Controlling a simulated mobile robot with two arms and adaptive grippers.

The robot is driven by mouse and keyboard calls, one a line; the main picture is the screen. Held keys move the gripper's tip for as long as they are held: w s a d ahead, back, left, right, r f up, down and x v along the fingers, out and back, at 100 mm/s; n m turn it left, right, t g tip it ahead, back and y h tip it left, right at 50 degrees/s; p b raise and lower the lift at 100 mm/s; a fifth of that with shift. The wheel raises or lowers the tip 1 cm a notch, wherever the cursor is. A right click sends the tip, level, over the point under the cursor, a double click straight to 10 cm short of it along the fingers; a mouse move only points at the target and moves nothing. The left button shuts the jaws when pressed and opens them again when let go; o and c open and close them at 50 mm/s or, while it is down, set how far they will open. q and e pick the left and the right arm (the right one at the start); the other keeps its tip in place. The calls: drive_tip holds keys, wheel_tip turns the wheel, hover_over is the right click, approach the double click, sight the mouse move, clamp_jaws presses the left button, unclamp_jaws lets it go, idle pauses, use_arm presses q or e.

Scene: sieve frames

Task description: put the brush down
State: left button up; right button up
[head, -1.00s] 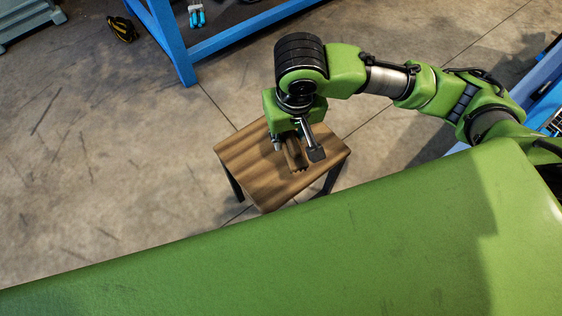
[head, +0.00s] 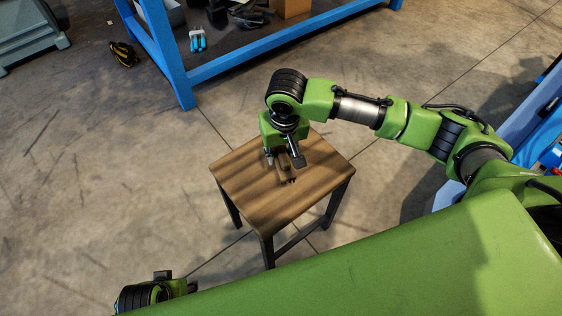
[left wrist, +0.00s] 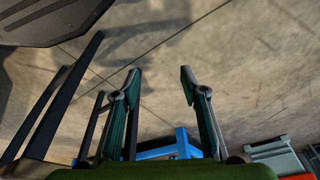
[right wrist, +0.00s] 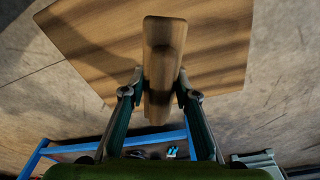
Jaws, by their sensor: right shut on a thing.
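The wooden brush (right wrist: 163,60) stands between the fingers of my right gripper (right wrist: 160,88), which is shut on it. In the head view the brush (head: 287,172) hangs under my right gripper (head: 283,160), over the wooden top of a small stool (head: 246,200). Its lower end is at or very near the stool top; I cannot tell whether it touches. The stool top also fills the upper part of the right wrist view (right wrist: 215,60). My left gripper (left wrist: 160,80) is open and empty, above the floor; dark stool-like legs show to its left.
A blue-framed workbench (head: 250,62) with items on its shelf stands behind the stool. A black and yellow item (head: 123,55) lies on the floor at upper left. The concrete floor left of the stool is clear. My green body covers the bottom of the head view.

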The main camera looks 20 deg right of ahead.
sight(281, 153)
drive_tip(key=shift+w+d+f+b, duration=0.15)
drive_tip(key=shift+w+f+b, duration=0.05)
drive_tip(key=shift+w+f, duration=0.35)
drive_tip(key=shift+w+d+f+b, duration=0.15)
drive_tip(key=shift+w+f, duration=0.25)
drive_tip(key=shift+f, duration=0.25)
wheel_tip(281, 153, down, 2)
drive_tip(key=shift+s+f+b, duration=0.1)
drive_tip(key=shift+f+b, duration=0.15)
drive_tip(key=shift+b, duration=0.25)
drive_tip(key=shift+f, duration=0.1)
use_arm(q)
wheel_tip(281, 153, up, 8)
drive_tip(key=shift+s+a+f, duration=0.15)
drive_tip(key=shift+s, duration=0.2)
drive_tip(key=shift+f, duration=0.1)
use_arm(e)
drive_tip(key=shift+f, duration=0.1)
drive_tip(key=o, duration=1)
use_arm(q)
drive_tip(key=shift+w+f, duration=0.1)
drive_tip(key=shift+f, duration=0.05)
